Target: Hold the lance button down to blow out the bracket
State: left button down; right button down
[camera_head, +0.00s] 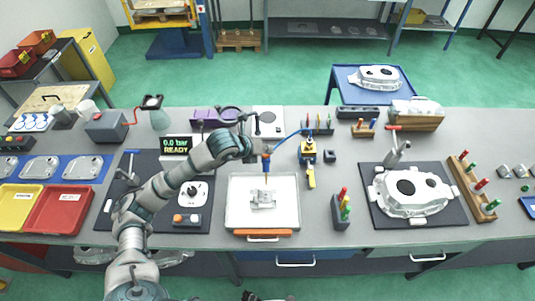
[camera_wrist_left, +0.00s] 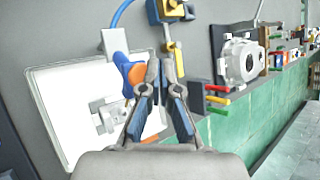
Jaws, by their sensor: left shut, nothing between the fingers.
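The bracket (camera_head: 263,200), a small grey casting, lies in the white tray (camera_head: 236,215) in the middle of the bench; it also shows in the left wrist view (camera_wrist_left: 112,118). The blue and orange lance (camera_head: 266,166) stands above the bracket with a blue hose at its top. In the left wrist view the lance (camera_wrist_left: 122,68) is just left of my fingers. My left gripper (camera_head: 262,151) is shut and empty, close beside the lance; its fingers (camera_wrist_left: 165,62) meet there. I cannot tell whether they touch the lance, and the button is not clear. My right gripper is not in view.
A display (camera_head: 176,145) reads 0.0 bar, READY. A yellow and blue tool (camera_head: 309,165) stands right of the tray, with a block of coloured pegs (camera_head: 342,212) nearby. A large casting (camera_head: 411,192) lies on a dark mat at right. Red and yellow trays (camera_head: 58,209) are at left.

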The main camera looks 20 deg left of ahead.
pick_arm(q)
jog(key=shift+a+f, duration=0.1)
jog(key=shift+f, duration=0.05)
jog(key=shift+a+f, duration=0.15)
jog(key=shift+a, duration=0.15)
jog(key=shift+a+f+b, duration=0.15)
jog(key=shift+b, duration=0.15)
jog(key=shift+d, duration=0.3)
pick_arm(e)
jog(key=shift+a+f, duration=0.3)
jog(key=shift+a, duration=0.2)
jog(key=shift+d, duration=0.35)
pick_arm(q)
jog(key=shift+a, duration=0.1)
dwell(0.3)
jog(key=shift+a+r+p, duration=0.1)
jog(key=shift+r+p, duration=0.4)
jog(key=shift+r, duration=0.5)
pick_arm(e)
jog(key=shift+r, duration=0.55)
